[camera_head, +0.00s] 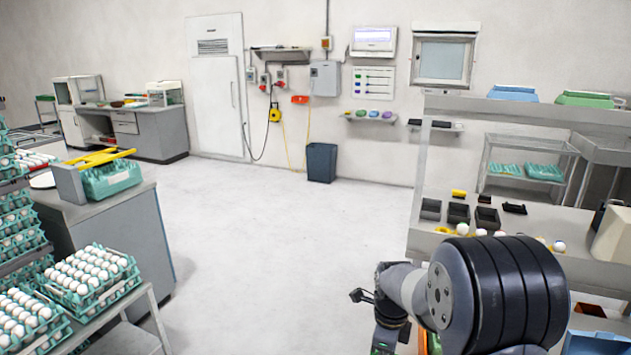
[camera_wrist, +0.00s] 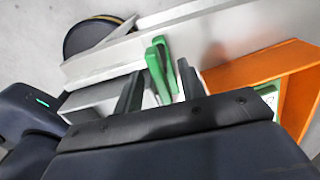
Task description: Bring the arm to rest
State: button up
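My arm (camera_head: 440,290) is folded at the lower right of the head view, beside the front of the grey workbench (camera_head: 440,243). In the head view my gripper's fingers cannot be made out behind the arm.
An orange bin (camera_wrist: 262,72) is right of the fingers in the wrist view. The workbench carries black boxes (camera_head: 458,213) and several eggs. Egg trays (camera_head: 125,283) stand on a rack at the left. A dark bin (camera_head: 321,163) stands by the wall. The middle floor is clear.

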jog(key=shift+f, duration=0.55)
jog(key=n+p, duration=0.1)
jog(key=n, duration=0.4)
jog(key=shift+r+n, duration=0.1)
jog(key=shift+n, duration=0.2)
jog(key=shift+n+p, duration=0.45)
jog(key=shift+n, duration=2.15)
